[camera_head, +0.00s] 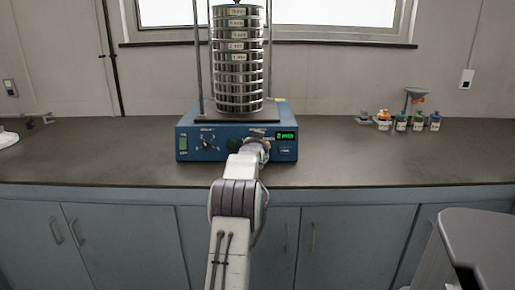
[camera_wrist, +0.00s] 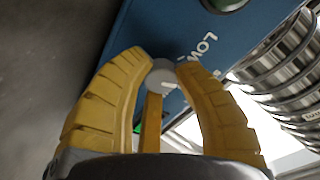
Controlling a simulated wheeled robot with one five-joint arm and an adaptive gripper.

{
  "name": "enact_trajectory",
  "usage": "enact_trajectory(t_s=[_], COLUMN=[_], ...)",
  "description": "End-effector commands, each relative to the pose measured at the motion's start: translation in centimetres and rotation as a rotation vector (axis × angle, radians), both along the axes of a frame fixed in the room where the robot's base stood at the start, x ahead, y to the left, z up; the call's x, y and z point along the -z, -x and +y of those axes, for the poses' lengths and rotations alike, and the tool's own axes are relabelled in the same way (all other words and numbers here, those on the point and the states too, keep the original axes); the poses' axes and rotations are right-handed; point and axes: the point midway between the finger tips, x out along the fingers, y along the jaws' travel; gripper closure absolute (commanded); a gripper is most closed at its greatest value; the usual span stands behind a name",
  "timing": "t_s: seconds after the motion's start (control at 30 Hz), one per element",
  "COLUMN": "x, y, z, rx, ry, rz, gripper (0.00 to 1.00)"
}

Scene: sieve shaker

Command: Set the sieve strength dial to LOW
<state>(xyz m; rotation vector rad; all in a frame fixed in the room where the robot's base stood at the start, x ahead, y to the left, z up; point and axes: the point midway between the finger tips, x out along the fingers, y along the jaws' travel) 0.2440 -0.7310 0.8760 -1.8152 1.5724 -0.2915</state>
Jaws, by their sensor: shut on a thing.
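The sieve shaker's blue base (camera_head: 190,150) stands on the counter with a tall stack of metal sieves (camera_head: 238,60) on top. My gripper (camera_head: 257,142) reaches the right part of its front panel. In the wrist view, my gripper's yellow fingers (camera_wrist: 162,82) are closed around a small round grey dial (camera_wrist: 161,72). White "LOW" lettering (camera_wrist: 207,44) is on the blue panel beside it. The fingers cover part of the dial, and I cannot tell its pointer's setting. In the head view my gripper hides this dial.
Another dial (camera_head: 207,143) is on the panel's left, and a lit green display (camera_head: 286,136) is at the right. Small coloured bottles (camera_head: 402,122) stand farther right on the counter (camera_head: 340,160). A grey chair-like object (camera_head: 480,245) is at lower right.

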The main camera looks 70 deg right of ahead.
Motion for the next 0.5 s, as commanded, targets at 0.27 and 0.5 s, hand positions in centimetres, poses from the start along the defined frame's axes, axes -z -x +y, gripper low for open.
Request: enact_trajectory(t_s=[0.27, 0.5], x=[0.00, 0.01], y=[-0.22, -0.24], z=[0.05, 0.04], rx=[-0.018, -0.018], ry=[0.018, 0.017], rz=[0.052, 0.051], gripper=[1.00, 0.62])
